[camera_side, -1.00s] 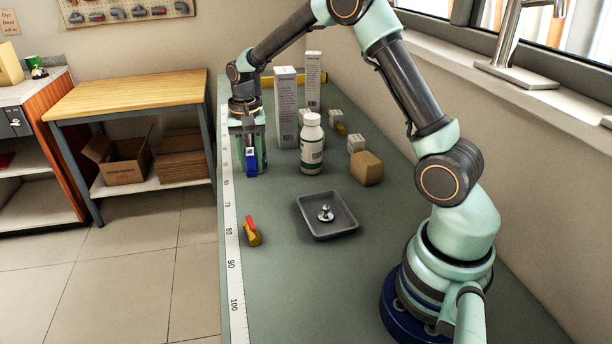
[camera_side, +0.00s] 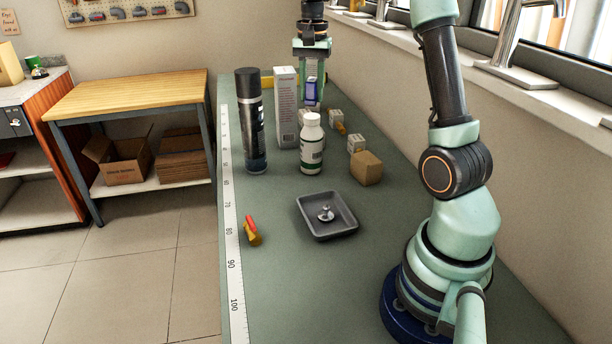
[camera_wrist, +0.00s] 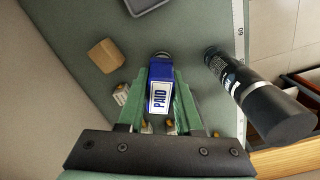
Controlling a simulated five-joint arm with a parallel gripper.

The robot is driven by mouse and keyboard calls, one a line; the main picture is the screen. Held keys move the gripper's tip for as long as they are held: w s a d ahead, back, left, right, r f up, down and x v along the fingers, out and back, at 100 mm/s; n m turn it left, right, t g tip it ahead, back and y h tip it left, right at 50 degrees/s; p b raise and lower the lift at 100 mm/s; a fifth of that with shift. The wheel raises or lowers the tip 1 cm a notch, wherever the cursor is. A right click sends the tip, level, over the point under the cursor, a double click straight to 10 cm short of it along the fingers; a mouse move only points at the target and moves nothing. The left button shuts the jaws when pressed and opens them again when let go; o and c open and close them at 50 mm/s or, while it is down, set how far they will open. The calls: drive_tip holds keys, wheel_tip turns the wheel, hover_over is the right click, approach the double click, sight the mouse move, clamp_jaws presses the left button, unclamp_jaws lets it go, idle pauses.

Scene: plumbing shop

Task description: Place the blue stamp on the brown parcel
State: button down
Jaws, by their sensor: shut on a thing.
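My gripper (camera_side: 311,92) is shut on the blue stamp (camera_side: 311,90) and holds it above the far part of the bench, near the tall white box. In the wrist view, the stamp (camera_wrist: 161,88) shows a white "PAID" label between the fingers of my gripper (camera_wrist: 162,85). The brown parcel (camera_side: 367,168) is a small box on the bench to the right of the white bottle, nearer the camera than my gripper. The parcel also shows in the wrist view (camera_wrist: 105,55), to the left of the stamp and apart from it.
A dark spray can (camera_side: 251,125) stands at the left bench edge. A tall white box (camera_side: 286,105) and a white bottle (camera_side: 311,145) stand upright near the middle. Small white blocks (camera_side: 356,142) lie by the parcel. A grey tray (camera_side: 327,232) and a red-yellow item (camera_side: 251,230) are nearer.

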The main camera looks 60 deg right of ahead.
sight(367, 158)
drive_tip(key=s+d+r+m, duration=0.3)
drive_tip(key=s+d+m, duration=0.1)
drive_tip(key=s+d, duration=0.7)
drive_tip(key=f, duration=1.3)
drive_tip(key=s+f, duration=0.1)
drive_tip(key=f, duration=0.5)
drive_tip(key=shift+a+f, duration=0.3)
drive_tip(key=c, duration=0.6)
unclamp_jaws()
drive_tip(key=shift+f, duration=0.1)
